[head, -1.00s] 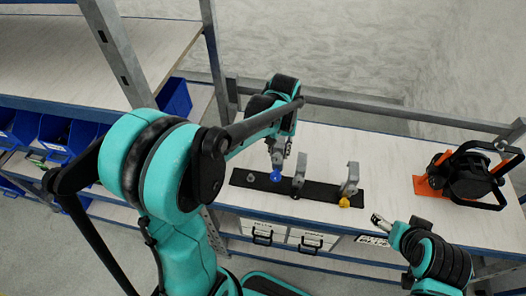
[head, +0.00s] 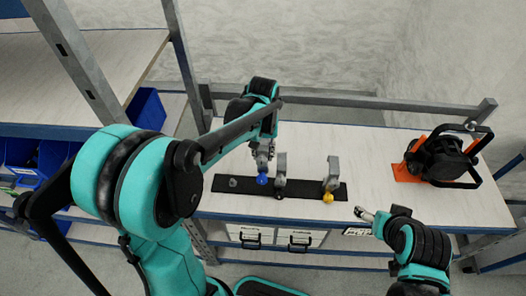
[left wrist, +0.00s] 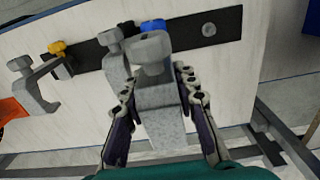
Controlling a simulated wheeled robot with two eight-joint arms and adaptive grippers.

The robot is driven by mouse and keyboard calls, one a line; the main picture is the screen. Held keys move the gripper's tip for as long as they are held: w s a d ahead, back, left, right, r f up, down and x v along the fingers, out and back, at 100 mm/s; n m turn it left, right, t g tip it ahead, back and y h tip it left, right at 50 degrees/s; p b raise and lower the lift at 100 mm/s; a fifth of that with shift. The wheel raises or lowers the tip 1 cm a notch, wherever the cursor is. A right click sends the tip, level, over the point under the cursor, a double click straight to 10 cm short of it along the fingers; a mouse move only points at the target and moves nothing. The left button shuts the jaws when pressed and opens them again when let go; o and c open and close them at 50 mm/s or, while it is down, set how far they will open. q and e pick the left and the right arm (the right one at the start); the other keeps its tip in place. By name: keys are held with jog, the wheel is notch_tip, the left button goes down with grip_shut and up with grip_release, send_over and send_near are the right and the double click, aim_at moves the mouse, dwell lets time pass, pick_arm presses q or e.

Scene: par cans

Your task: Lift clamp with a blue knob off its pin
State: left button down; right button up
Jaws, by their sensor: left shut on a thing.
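The grey clamp (left wrist: 160,100) with a blue knob (head: 262,180) is between the two fingers of my left gripper (head: 262,158). The gripper is shut on it, and in the left wrist view the clamp fills the gap between the fingers (left wrist: 160,112). The blue knob (left wrist: 152,25) shows behind the clamp's top. A bare grey pin (head: 233,183) stands at the black strip's left end, left of the blue knob and apart from it. The gripper hides most of the clamp in the head view. My right gripper (head: 363,213) is near the table's front edge, its fingers unclear.
On the black strip (head: 308,193) stand a clamp with a black knob (head: 280,168), close right of the held clamp, and a clamp with a yellow knob (head: 332,172). An orange and black device (head: 440,160) sits at the right. A grey rail (head: 350,103) runs behind.

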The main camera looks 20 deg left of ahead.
pick_arm(q)
jog(key=shift+f+b, duration=1.85)
jog(key=shift+f, duration=0.65)
